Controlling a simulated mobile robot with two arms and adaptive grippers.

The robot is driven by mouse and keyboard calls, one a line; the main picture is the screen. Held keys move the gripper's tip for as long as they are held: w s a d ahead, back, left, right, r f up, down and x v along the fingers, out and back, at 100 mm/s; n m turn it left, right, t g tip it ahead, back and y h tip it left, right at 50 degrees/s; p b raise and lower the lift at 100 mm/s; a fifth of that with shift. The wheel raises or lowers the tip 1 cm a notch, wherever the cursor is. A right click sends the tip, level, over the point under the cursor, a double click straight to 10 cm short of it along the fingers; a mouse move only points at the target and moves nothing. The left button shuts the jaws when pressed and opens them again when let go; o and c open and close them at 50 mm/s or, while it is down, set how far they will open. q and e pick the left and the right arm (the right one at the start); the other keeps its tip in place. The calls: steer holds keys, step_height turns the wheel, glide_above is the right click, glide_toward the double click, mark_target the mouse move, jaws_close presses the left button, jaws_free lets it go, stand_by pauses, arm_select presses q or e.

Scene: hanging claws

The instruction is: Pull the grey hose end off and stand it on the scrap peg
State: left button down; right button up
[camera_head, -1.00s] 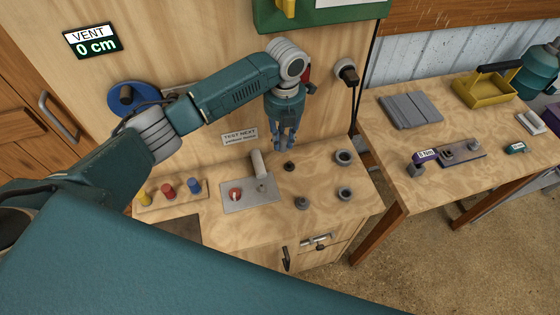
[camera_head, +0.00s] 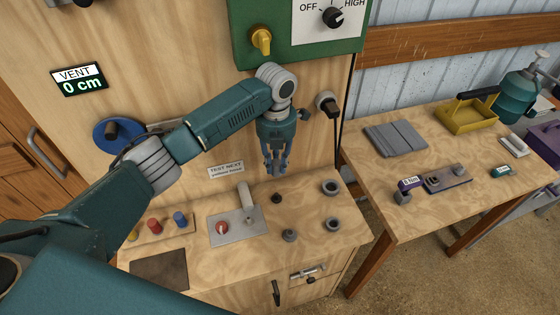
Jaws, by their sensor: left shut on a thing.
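My left gripper (camera_head: 276,165) points down above the wooden bench top, in front of the wooden back panel. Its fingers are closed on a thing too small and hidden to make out. A grey cylinder (camera_head: 244,195) stands tilted on a grey plate (camera_head: 248,227) beside a red knob (camera_head: 222,228), left of and below the fingers; I cannot tell whether it is the hose end. Two dark grey pegs stand on the bench, one (camera_head: 276,198) below the fingers and one (camera_head: 289,235) nearer. Which is the scrap peg is unclear. My right gripper is out of view.
Two grey rings (camera_head: 330,188) (camera_head: 333,223) sit at the bench's right. Yellow, red and blue pegs (camera_head: 154,226) stand at its left. A dark round fitting (camera_head: 327,102) juts from the panel right of my arm. A side table (camera_head: 400,185) holds a yellow tray (camera_head: 465,115).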

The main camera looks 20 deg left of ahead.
arm_select(q)
steer(key=f, duration=0.1)
steer(key=f+b, duration=0.1)
steer(key=a+f+b, duration=0.1)
steer(key=f, duration=0.1)
steer(key=shift+w+a+f, duration=0.1)
steer(key=shift+w, duration=0.3)
steer(key=f+b, duration=0.2)
steer(key=d+b, duration=0.1)
steer(key=shift+s+f, duration=0.3)
steer(key=shift+f, duration=0.1)
step_height(320, 180, down, 3)
steer(key=shift+w+a+r+b, duration=0.15)
steer(key=shift+b, duration=0.9)
steer(key=shift+f+b, duration=0.4)
steer(key=shift+p, duration=0.55)
steer(key=shift+f, duration=0.25)
